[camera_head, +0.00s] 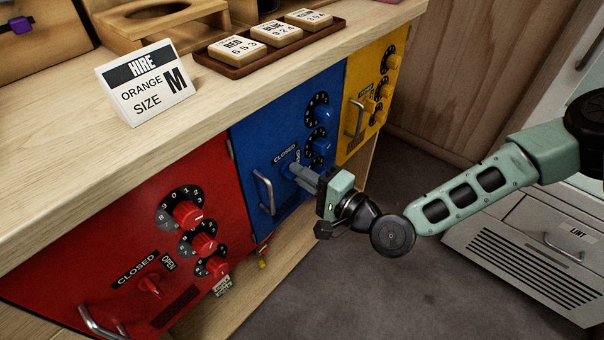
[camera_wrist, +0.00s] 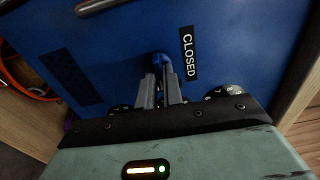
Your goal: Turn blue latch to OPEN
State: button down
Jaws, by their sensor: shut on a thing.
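The blue latch (camera_wrist: 161,60) is a small blue knob on the blue locker door (camera_head: 262,142), beside the white-on-black CLOSED label (camera_wrist: 188,57). My gripper (camera_wrist: 161,82) is at the latch, its two grey fingers close together on either side of it and shut on it. In the head view my gripper (camera_head: 300,170) reaches the blue door from the right and hides most of the latch. The CLOSED label also shows in the head view (camera_head: 285,154). The OPEN label of the blue door is hard to make out behind the fingers.
Blue dials (camera_head: 320,113) sit just above my gripper, and a metal handle (camera_head: 264,192) sticks out to its left. A red locker (camera_head: 120,215) and a yellow locker (camera_head: 366,90) flank the blue one. A wooden counter (camera_head: 60,130) overhangs them. The floor in front is clear.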

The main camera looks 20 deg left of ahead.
jog(key=c, duration=1.5)
grip_release()
jog(key=shift+c, duration=0.2)
jog(key=v, duration=1.7)
jog(key=shift+d+p, duration=0.2)
jog(key=shift+p, duration=0.2)
jog(key=shift+s, duration=0.15)
